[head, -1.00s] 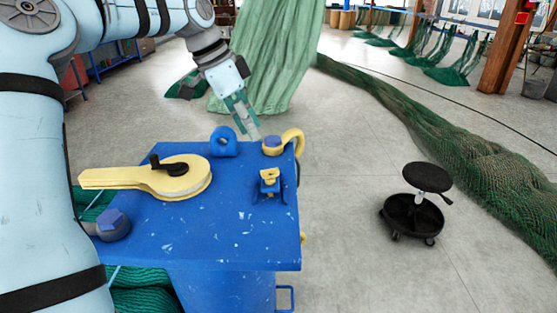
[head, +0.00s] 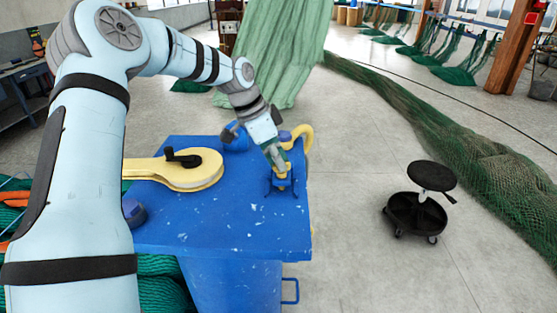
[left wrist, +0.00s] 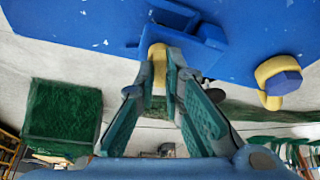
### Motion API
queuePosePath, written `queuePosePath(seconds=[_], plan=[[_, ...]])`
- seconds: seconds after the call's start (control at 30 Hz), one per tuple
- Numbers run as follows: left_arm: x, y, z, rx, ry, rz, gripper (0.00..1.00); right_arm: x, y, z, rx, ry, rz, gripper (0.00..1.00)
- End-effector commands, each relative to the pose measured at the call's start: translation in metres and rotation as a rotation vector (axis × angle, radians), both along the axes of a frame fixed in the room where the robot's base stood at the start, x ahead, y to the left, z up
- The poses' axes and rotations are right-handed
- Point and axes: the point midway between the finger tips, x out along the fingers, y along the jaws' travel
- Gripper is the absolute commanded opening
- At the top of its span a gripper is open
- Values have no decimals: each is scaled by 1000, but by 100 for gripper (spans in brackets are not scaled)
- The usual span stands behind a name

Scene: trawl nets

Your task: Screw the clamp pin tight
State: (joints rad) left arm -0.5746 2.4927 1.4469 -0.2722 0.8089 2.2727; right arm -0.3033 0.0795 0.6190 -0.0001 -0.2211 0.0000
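The clamp pin is a small yellow piece (head: 281,184) on top of a small blue clamp (head: 284,191) near the right edge of the blue table. My left gripper (head: 279,167) reaches down to it from above and behind. In the left wrist view, the yellow pin (left wrist: 157,53) stands between the green-padded fingertips, which close on it from both sides with no clear gap. The blue clamp (left wrist: 197,42) also shows there, beside the right finger. The fingers partly hide the pin in both views. My right gripper is in neither view.
The blue table (head: 220,236) also carries a yellow disc-shaped piece with a black handle (head: 185,158) and a curved yellow hook (head: 303,135) behind the clamp. A black wheeled stool (head: 431,180) stands right of the table. A green net (head: 450,140) lies on the floor.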

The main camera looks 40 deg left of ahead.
Motion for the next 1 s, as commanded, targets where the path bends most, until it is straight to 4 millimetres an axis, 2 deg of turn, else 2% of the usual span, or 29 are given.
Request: queuePosePath(seconds=[0.47,1.0], plan=[[1,-1,-1,-2,3,-67,0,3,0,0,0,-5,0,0],[1,0,-1,-2,5,-425,0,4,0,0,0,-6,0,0]])
